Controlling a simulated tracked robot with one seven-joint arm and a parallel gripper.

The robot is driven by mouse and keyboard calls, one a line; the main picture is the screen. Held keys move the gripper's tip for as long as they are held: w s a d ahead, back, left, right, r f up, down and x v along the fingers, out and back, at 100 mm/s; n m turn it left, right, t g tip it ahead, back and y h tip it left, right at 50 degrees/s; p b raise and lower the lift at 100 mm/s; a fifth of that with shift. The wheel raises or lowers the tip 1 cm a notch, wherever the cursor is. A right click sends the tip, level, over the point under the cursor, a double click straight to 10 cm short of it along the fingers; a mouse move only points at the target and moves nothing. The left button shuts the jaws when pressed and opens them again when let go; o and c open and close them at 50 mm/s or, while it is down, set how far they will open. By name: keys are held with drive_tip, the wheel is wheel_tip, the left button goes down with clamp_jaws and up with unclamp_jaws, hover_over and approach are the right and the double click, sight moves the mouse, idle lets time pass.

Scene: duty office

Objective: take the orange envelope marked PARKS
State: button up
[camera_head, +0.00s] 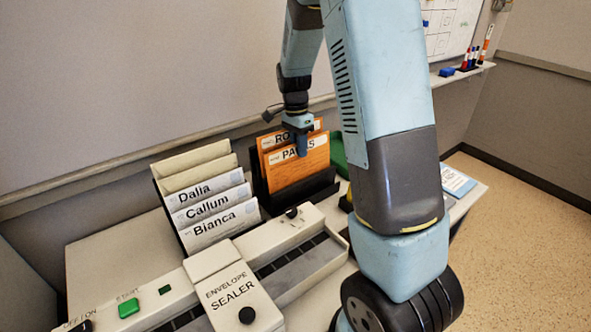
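The orange envelope marked PARKS (312,167) stands upright in a black holder (318,190) on the desk, and my gripper covers part of its label. Behind it stands another orange envelope (268,139), whose label begins with RO and is partly hidden. My gripper (302,150) points down at the top edge of the PARKS envelope, with its tip overlapping the envelope in the picture. I cannot tell whether the fingers are open or shut, or whether they touch the envelope.
Left of the holder, a rack holds envelopes marked Dalla (205,191), Callum (211,208) and Bianca (222,227). The envelope sealer (235,290) stands in front. A green object (338,150) is partly hidden behind my arm. A wall rises behind the desk.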

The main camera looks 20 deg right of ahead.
drive_tip(key=shift+c, duration=0.3)
clamp_jaws()
